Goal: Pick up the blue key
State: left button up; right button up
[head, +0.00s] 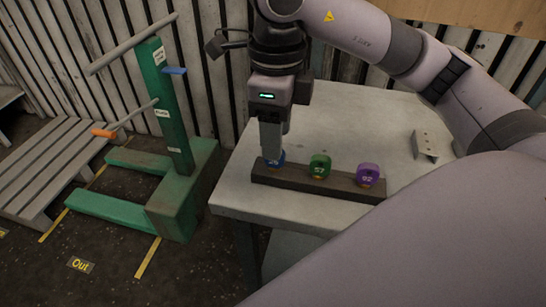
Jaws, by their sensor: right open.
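The blue key (276,161) sits at the left end of a dark wooden bar (335,187) on a pale table. My right gripper (272,156) points straight down right at the blue key, and its fingers cover part of it. The jaws are open. I cannot tell from this view whether the fingers touch the key. My left gripper is not in view.
A green key (320,165) and a purple key (367,174) stand on the same bar to the right. A small metal bracket (425,145) lies further right on the table (350,115). A green stand (172,140) and a wooden pallet (50,165) are on the floor at left.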

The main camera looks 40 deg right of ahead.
aim_at(275, 163)
jog(key=f, duration=0.5)
jog(key=shift+w, duration=0.2)
grip_shut()
jog(key=shift+r, duration=0.15)
